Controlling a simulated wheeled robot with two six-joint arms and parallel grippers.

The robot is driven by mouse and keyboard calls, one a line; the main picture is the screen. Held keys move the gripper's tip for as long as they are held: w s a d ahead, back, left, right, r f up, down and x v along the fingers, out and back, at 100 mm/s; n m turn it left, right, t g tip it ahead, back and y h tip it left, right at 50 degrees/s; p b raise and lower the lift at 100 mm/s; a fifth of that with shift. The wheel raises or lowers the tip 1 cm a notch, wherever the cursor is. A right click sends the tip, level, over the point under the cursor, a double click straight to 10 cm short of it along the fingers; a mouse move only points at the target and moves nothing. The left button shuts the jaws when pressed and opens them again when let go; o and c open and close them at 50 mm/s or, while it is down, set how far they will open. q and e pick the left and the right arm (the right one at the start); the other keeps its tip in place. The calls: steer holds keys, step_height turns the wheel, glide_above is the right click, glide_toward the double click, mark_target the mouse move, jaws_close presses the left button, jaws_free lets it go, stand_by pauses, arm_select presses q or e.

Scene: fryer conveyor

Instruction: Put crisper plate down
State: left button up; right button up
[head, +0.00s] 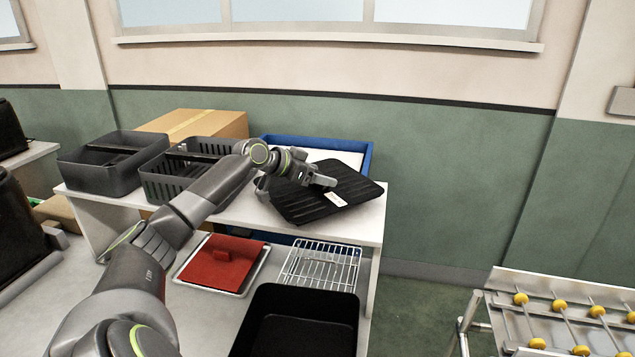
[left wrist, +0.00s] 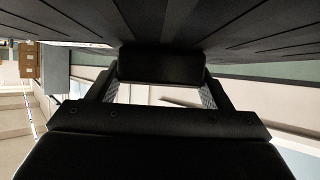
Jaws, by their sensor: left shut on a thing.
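The crisper plate (head: 300,206) is a black, ridged, roughly square plate with a small white label. It is at the right end of the upper shelf, slightly tilted, in front of the blue bin. I cannot tell whether it touches the shelf. My left gripper (head: 325,181) is over the plate and shut on it. In the left wrist view the plate's dark ribbed surface (left wrist: 245,30) fills the top, and a dark block sits between the fingers (left wrist: 160,68). My right gripper is not in view.
The white upper shelf (head: 366,226) also holds a grey bin (head: 85,172), a slotted basket (head: 160,188), a cardboard box (head: 225,124) and a blue bin (head: 368,158). A roller conveyor (head: 510,282) stands right.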

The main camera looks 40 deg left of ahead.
mark_target(288, 193)
arm_select(q)
step_height(288, 193, down, 2)
steer(key=shift+s+f+p, duration=0.15)
steer(key=shift+p, duration=0.25)
steer(key=shift+f, duration=0.35)
steer(key=o, duration=1.1)
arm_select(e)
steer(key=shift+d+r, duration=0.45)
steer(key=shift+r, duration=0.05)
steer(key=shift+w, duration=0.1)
arm_select(q)
steer(key=shift+s+a+r, duration=0.2)
steer(key=shift+s+r, duration=0.05)
steer(key=shift+s, duration=0.1)
steer(key=b+v, duration=0.2)
steer(key=v, duration=0.6)
steer(key=shift+s+b, duration=0.1)
steer(key=shift+b, duration=0.25)
steer(key=shift+s+r+p, duration=0.25)
steer(key=shift+r+p, duration=0.1)
steer(key=shift+p, duration=0.05)
steer(key=shift+p+v, duration=0.85)
steer(key=shift+v, duration=0.2)
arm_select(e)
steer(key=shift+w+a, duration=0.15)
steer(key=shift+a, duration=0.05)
